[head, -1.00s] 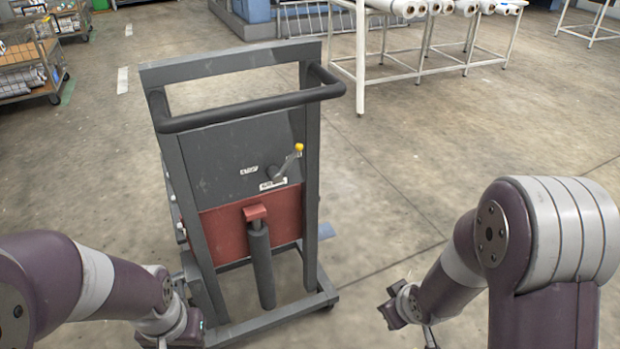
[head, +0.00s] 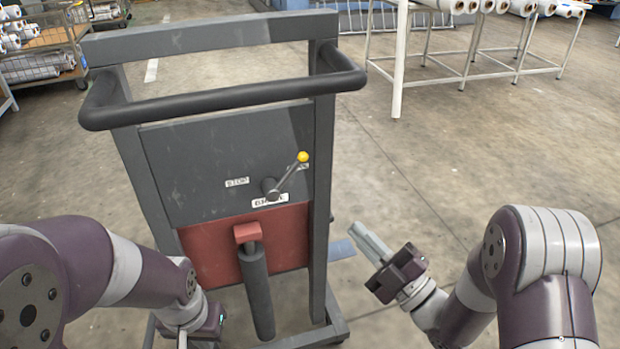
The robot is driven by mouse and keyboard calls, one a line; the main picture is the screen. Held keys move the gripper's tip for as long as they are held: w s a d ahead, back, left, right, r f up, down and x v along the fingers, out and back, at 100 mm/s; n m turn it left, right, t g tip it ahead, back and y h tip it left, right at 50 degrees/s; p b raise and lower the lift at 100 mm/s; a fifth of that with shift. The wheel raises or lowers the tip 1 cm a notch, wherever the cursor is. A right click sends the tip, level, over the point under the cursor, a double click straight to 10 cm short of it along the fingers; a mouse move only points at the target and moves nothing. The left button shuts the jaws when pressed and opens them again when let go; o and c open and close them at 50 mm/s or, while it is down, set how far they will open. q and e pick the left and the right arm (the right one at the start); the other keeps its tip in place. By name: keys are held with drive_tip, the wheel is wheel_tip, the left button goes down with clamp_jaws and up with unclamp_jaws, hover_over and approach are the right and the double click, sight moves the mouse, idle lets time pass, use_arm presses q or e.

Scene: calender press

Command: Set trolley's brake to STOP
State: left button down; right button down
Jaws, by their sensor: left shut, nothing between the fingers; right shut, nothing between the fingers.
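The trolley (head: 212,40) stands upright in front of me, with a dark grey panel above a red one. Its brake lever (head: 289,175) has a yellow knob (head: 303,157) and points up and right from its pivot, away from the STOP label (head: 237,182) on the left. My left gripper (head: 183,339) is low at the trolley's left front, shut, partly cut off by the frame edge.
A black push handle (head: 225,101) juts from the trolley's top towards me, above the lever. A dark cylinder (head: 257,290) hangs below a red pedal-like block (head: 247,232). A white table with rolls (head: 397,75) stands behind at right.

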drive_tip(key=b+x, duration=0.1)
drive_tip(key=x, duration=1.3)
drive_tip(key=shift+r, duration=0.1)
